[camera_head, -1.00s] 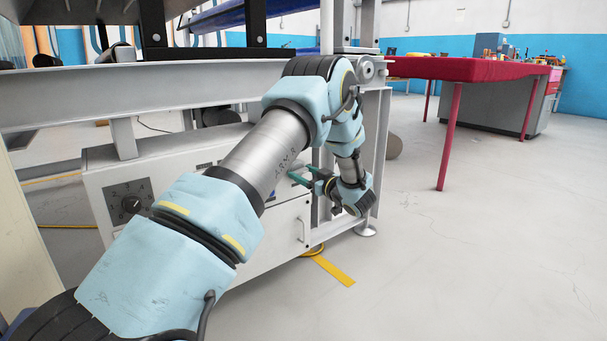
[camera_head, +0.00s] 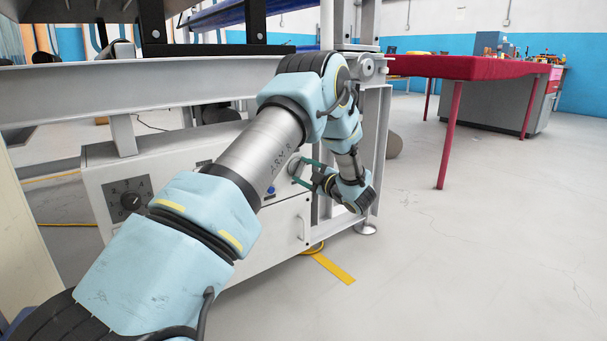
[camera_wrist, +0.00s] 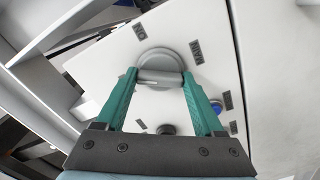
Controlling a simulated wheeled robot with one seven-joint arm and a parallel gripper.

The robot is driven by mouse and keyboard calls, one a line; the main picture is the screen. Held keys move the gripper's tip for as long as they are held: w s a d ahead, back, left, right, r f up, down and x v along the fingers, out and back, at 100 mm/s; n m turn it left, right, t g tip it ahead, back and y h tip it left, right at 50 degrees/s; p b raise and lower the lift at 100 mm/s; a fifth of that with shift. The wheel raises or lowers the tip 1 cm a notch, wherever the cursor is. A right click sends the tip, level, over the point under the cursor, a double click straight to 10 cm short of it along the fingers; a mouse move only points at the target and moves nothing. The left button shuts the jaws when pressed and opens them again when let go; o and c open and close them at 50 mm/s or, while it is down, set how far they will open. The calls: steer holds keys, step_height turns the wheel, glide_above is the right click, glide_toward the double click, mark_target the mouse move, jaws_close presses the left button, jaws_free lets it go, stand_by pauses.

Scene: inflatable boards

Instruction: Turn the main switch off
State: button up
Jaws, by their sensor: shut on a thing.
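The main switch (camera_wrist: 158,58) is a round grey dial with a raised bar handle on a light panel, with "MAIN" and "ON" labels beside it. The bar lies roughly crosswise in the wrist view. My gripper (camera_wrist: 160,77) has its two green fingers shut on the ends of this bar. In the head view my gripper (camera_head: 304,171) reaches the front of the white control box, and the switch (camera_head: 295,166) shows only partly behind the fingers and arm.
The white control box (camera_head: 255,244) also carries a black rotary dial (camera_head: 131,201) and a blue button (camera_head: 271,188); the button shows in the wrist view (camera_wrist: 216,106) beside the right finger. A dark knob (camera_wrist: 166,129) sits below. A red-topped table (camera_head: 460,68) stands right, with clear floor before it.

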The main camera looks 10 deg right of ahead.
steer(key=n+b, duration=0.1)
steer(key=n, duration=0.2)
steer(key=shift+f, duration=0.15)
steer(key=shift+n+b, duration=0.75)
steer(key=shift+n, duration=0.75)
steer(key=o, duration=1.4)
steer(key=shift+s, duration=0.1)
steer(key=shift+p+v, duration=1.8)
steer(key=shift+v, duration=3.55)
steer(key=shift+d, duration=0.1)
